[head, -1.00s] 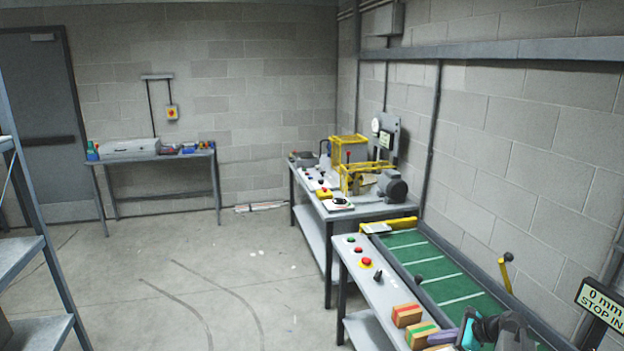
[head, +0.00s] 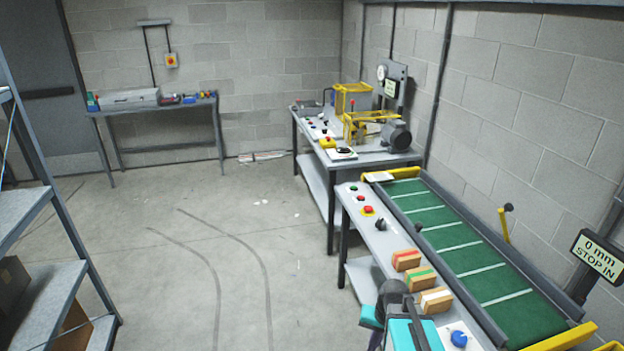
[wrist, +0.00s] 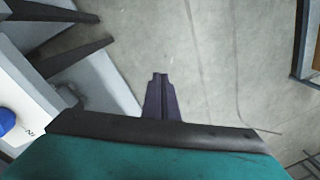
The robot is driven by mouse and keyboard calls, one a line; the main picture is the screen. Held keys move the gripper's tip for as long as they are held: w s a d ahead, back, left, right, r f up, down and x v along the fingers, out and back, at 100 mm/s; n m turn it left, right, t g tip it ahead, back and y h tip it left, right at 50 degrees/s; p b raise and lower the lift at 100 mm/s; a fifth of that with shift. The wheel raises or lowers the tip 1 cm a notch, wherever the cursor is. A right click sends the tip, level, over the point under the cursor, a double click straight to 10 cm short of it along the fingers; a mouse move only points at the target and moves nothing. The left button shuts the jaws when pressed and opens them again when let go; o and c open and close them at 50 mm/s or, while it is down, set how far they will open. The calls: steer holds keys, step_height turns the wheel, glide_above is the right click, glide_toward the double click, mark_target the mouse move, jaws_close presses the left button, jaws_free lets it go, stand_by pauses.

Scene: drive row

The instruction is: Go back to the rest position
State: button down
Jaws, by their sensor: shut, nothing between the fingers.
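My gripper (wrist: 160,80) shows in the wrist view with its two dark fingers together and nothing between them. It points down over bare concrete floor, to the right of a bench's legs in that view. In the head view, my arm's dark and teal links stand at the bottom centre, in front of the conveyor bench (head: 361,235). The fingers cannot be made out in the head view.
Three wooden blocks with red, green and white stripes (head: 420,278) lie on the bench beside the green conveyor (head: 460,245). A blue knob (head: 459,339) is near the arm; it also shows in the wrist view (wrist: 6,121). A shelf rack (head: 60,235) stands left. Floor between is clear.

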steer(key=s+a+f+n+g+h+b, duration=0.1)
steer(key=s+f+n+g+b, duration=0.2)
steer(key=s+f+b, duration=1)
steer(key=s+f+g, duration=0.3)
steer(key=s+f, duration=1.2)
steer(key=f, duration=0.3)
steer(key=shift+s+a+f+n, duration=0.25)
steer(key=shift+a+f+n, duration=0.05)
steer(key=shift+a+f, duration=0.1)
steer(key=c, duration=2.5)
jaws_free()
